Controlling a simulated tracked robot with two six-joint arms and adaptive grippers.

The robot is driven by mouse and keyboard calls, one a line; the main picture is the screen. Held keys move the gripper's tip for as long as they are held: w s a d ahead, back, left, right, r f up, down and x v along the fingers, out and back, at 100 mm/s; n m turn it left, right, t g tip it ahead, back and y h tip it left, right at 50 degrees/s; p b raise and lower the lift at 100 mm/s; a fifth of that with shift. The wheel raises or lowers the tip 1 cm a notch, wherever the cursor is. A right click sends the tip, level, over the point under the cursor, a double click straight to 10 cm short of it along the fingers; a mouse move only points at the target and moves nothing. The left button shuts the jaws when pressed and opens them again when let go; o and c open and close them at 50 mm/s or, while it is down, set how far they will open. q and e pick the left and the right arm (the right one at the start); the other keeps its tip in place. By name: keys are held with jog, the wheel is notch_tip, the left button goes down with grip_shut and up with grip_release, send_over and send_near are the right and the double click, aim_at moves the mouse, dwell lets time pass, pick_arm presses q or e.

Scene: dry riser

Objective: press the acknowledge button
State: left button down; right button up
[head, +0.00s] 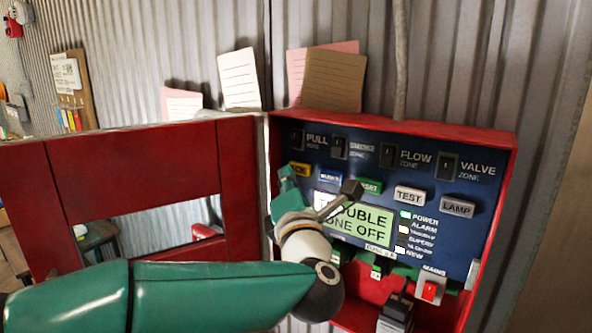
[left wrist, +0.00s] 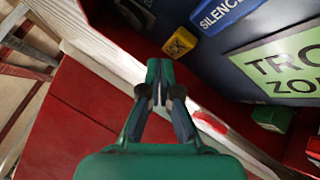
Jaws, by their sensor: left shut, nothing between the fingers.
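The acknowledge button is a yellow block marked "ACK" on the blue panel face. In the head view (head: 300,169) it is partly hidden behind my left gripper. In the left wrist view the yellow button (left wrist: 180,42) shows just beyond and right of the fingertips. My left gripper (left wrist: 158,80) is shut with nothing between its fingers. In the head view my left gripper (head: 287,178) is in front of the panel's left edge, just below left of the button. A gap shows between fingertips and button in the wrist view. My right gripper is in neither view.
A blue "SILENCE" button (left wrist: 218,14) sits beside the yellow one. The lit green display (head: 362,228), TEST button (head: 410,195) and LAMP button (head: 457,208) are to the right. The open red door (head: 236,170) stands left; the red box rim (head: 400,122) surrounds the panel.

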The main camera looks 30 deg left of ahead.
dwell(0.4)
pick_arm(q)
jog(key=shift+w+r+b, duration=0.1)
jog(key=shift+w+b, duration=0.2)
jog(key=shift+w, duration=0.1)
jog(key=shift+w+d, duration=0.1)
jog(key=shift+w, duration=0.4)
dwell(0.7)
jog(key=shift+s, duration=0.1)
jog(key=shift+s+b, duration=0.85)
